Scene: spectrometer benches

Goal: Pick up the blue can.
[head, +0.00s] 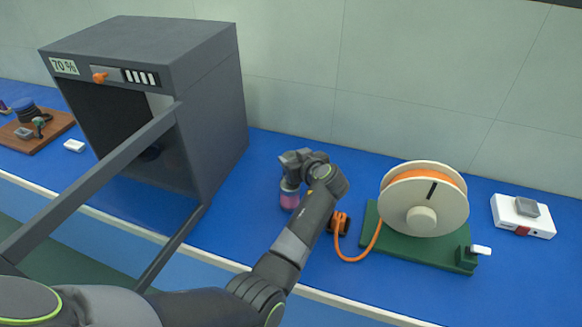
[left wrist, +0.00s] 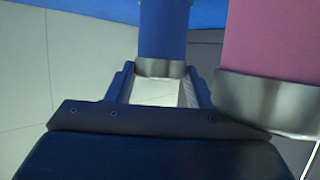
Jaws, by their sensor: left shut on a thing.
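The blue can (left wrist: 163,30) shows in the left wrist view, a blue cylinder with a silver rim. My left gripper (left wrist: 160,90) is shut on it, one finger on each side of its rimmed end. A pink can (left wrist: 270,40) with a silver rim stands right beside it. In the head view my left gripper (head: 298,160) is over the bench, just above and behind the pink can (head: 289,199). The blue can cannot be made out there, hidden by the gripper and wrist. My right gripper is in neither view.
A dark grey cabinet (head: 215,110) marked 70 % stands at left, its frame-like door (head: 100,180) swung out toward me. A cream reel (head: 420,218) with orange hose stands on a green base at right. A white box (head: 510,222) is farther right; a wooden board (head: 45,140) lies far left.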

